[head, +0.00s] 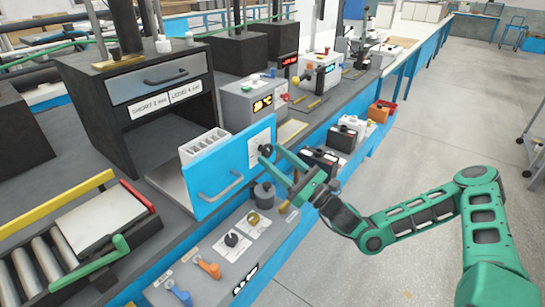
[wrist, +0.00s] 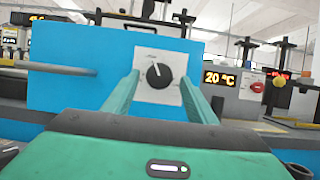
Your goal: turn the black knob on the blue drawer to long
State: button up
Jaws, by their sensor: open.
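The blue drawer (head: 218,172) stands pulled out, with its blue front facing my arm and a grey bar handle (head: 222,187) on it. The black knob (head: 265,150) sits on a white plate at the right part of that front. In the wrist view the knob (wrist: 159,75) has a white pointer line directed up and a little left; the plate's lettering is too small to read. My green gripper (head: 282,164) is open in front of the knob. In the wrist view its two fingers (wrist: 157,95) stand left and right of the knob, with gaps on both sides.
A dark cabinet (head: 130,105) behind carries labels reading SHORT 2 min and LONG 4 min. A grey panel (head: 225,250) with knobs and levers lies below the drawer. Black and white boxes (head: 340,140) stand at the bench edge.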

jog(key=shift+w+a+r, duration=0.25)
jog(key=shift+w+a, duration=0.1)
jog(key=shift+a, duration=0.1)
jog(key=c, duration=1.1)
jog(key=shift+o, duration=0.2)
jog(key=shift+n, duration=0.4)
jog(key=shift+d, duration=0.1)
jog(key=o, duration=1.1)
jog(key=shift+c, duration=0.2)
jog(key=shift+f, duration=0.1)
